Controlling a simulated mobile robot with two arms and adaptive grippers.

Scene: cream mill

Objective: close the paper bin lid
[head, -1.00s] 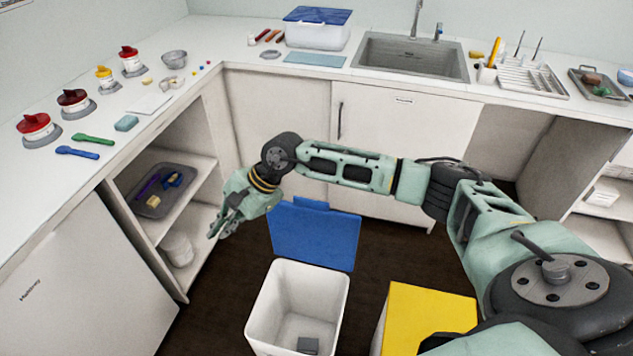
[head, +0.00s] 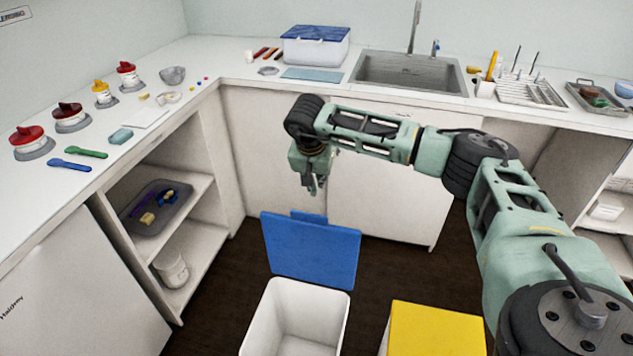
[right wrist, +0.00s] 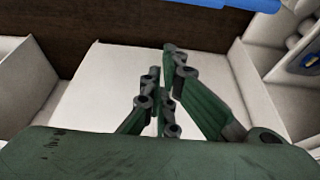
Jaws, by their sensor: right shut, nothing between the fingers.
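The paper bin (head: 297,320) is a white open-topped bin on the floor at the bottom middle of the head view. Its blue lid (head: 311,252) stands open, upright behind the bin's opening, with a small tab at its top edge. My right gripper (head: 314,188) is shut and empty, pointing down above and behind the lid's top edge, apparently apart from it. In the right wrist view, the shut fingers (right wrist: 163,62) show over a pale surface. A blue edge at the top of that view may be the lid. My left gripper is not in view.
A yellow-topped bin (head: 436,330) stands right of the paper bin. White cabinets (head: 385,185) close off the back, and an open shelf unit (head: 195,240) is at the left. Dark floor (head: 225,295) is free between shelf and bin.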

